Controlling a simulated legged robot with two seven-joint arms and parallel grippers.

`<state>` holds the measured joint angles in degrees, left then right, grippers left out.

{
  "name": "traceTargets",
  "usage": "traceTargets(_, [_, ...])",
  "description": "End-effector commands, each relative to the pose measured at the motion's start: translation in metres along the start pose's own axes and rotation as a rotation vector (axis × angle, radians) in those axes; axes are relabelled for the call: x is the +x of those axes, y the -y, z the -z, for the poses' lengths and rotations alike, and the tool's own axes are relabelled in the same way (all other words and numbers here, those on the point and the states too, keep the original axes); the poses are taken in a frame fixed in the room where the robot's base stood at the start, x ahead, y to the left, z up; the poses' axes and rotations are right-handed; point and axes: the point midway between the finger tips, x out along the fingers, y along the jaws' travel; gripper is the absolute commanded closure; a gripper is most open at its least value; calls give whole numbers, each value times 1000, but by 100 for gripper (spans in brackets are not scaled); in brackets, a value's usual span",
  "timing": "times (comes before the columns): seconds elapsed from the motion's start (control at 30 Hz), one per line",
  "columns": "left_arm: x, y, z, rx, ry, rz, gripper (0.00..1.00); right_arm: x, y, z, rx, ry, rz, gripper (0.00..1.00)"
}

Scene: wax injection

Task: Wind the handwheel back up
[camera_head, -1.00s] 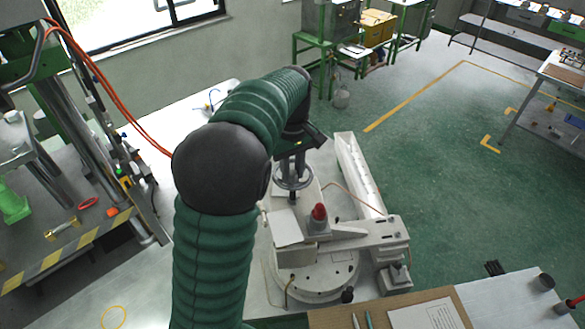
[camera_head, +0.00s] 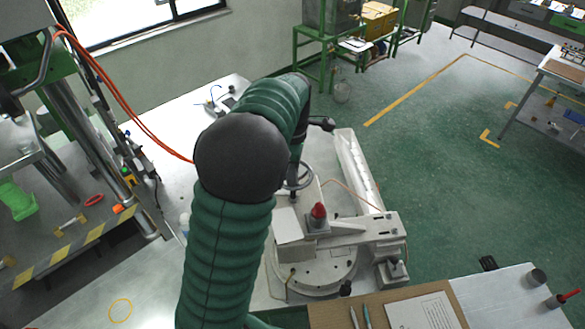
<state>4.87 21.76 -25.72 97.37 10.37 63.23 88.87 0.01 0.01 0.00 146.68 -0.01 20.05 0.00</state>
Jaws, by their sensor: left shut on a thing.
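The handwheel (camera_head: 306,181) is a grey ring on the white wax injection machine (camera_head: 318,279), partly hidden behind my green left arm. My left gripper (camera_head: 294,173) points down at the handwheel from above and is shut on it; the fingers are mostly hidden by the wrist, so the exact grip on the rim cannot be told. My right gripper is not in view.
A red-topped part (camera_head: 319,212) and a pale block (camera_head: 290,228) stand on the machine just in front of the wheel. A long white trough (camera_head: 357,165) runs behind to the right. A brown board (camera_head: 385,308) with paper and pens lies in front. A striped-edge press stand is at left.

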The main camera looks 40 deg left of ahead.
Motion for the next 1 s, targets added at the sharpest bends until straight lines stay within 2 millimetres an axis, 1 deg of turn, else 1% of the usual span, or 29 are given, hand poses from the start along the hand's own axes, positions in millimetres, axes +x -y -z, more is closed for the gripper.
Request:
traceTargets(0.03, [-3, -2, -1, -27, 1, -6, 100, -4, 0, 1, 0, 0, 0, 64])
traceTargets(0.2, [-2, -1, -1, -113, 1, -6, 100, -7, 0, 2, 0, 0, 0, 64])
traceTargets(0.4, [-2, -1, -1, -167, 2, -5, 100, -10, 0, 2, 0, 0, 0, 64])
traceTargets(0.9, [-1, -1, -1, -183, 3, -5, 100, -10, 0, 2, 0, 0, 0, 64])
traceTargets(0.93, [-1, -1, -1, -183, 3, -5, 73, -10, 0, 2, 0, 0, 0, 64])
traceTargets(0.97, [-1, -1, -1, -182, 3, -5, 69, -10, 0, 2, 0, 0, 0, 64])
traceTargets(1.0, [-1, -1, -1, -182, 2, -5, 68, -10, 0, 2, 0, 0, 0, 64])
